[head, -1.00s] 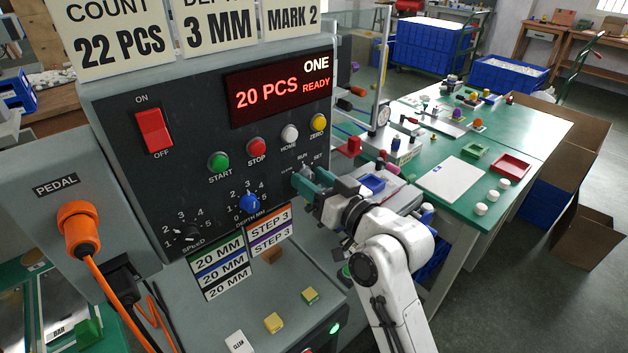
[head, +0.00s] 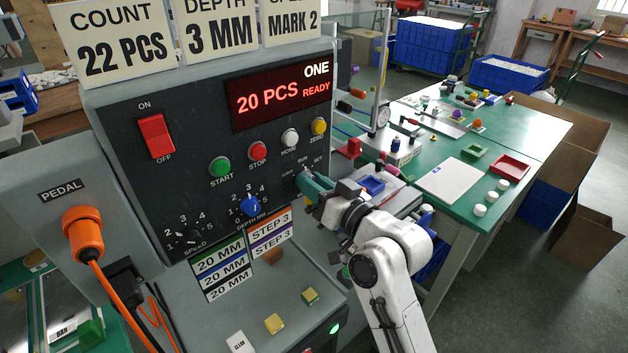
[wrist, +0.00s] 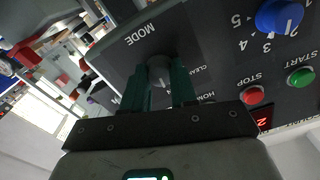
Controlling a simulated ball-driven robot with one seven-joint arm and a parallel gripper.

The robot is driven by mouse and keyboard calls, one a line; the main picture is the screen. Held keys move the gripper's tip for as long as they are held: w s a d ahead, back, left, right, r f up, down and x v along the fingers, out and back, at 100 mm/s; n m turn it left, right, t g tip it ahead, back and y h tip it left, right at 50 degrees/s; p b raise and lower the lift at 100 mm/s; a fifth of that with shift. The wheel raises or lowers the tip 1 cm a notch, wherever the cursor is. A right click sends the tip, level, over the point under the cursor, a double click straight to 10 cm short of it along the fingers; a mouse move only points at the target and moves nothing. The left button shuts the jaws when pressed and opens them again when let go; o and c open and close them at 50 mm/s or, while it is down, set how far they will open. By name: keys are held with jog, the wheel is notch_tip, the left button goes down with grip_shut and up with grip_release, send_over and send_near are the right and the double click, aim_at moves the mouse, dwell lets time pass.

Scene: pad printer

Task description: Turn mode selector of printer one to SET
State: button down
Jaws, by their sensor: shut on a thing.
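Printer one's dark control panel (head: 130,190) carries a red display reading ONE, 20 PCS, READY. The mode selector is at the panel's right side, below the RUN and SET labels (head: 318,160). My gripper (head: 309,184) reaches it from the right and mostly hides it in the head view. In the wrist view the grey selector knob (wrist: 159,71) sits between the two teal fingers of my gripper (wrist: 158,88), which are shut on it. The MODE label (wrist: 143,35) shows beside it. I cannot tell which position the knob points to.
The blue depth knob (head: 250,205), the green start button (head: 219,167) and the red stop button (head: 257,151) are close by on the panel. An orange pedal plug (head: 82,232) is at the left. A green table (head: 535,135) with small parts stands to the right.

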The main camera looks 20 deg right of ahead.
jog(key=m+p, duration=0.7)
jog(key=m, duration=0.3)
jog(key=shift+m+p, duration=0.3)
dwell(0.4)
jog(key=c, duration=0.9)
grip_release()
jog(key=shift+s, duration=0.1)
jog(key=b+v, duration=0.2)
jog(key=v, duration=0.8)
jog(key=shift+s+d+b, duration=0.15)
jog(key=shift+s+b, duration=0.2)
jog(key=shift+b, duration=0.05)
